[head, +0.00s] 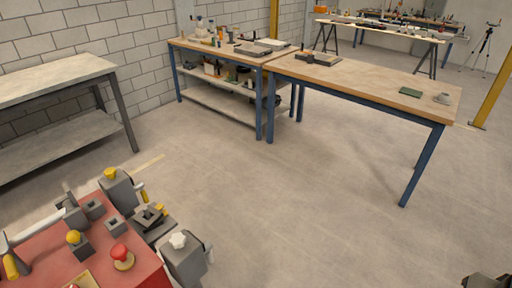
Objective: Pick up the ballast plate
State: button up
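I cannot pick out the ballast plate with certainty. A small, flat, dark green piece (410,91) lies on the right wooden-topped bench (375,84), near its far right end. Flat grey pieces (262,47) lie on the bench behind it to the left. Either could be a plate, but they are too small to tell. My gripper is not recognizable in the head view. A dark shape (487,281) is cut off at the bottom right corner, and I cannot tell what it is.
A red surface (45,262) with knobbed grey blocks fills the lower left. A grey bench (55,78) stands at the left wall. A small light cup-like object (442,98) sits beside the green piece. The middle floor (270,190) is clear. A yellow post (494,90) stands at right.

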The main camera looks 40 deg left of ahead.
aim_at(140, 219)
jog(key=z, duration=0.05)
jog(key=i, duration=1.6)
jog(key=u, duration=3.15)
jog(key=i, duration=1.5)
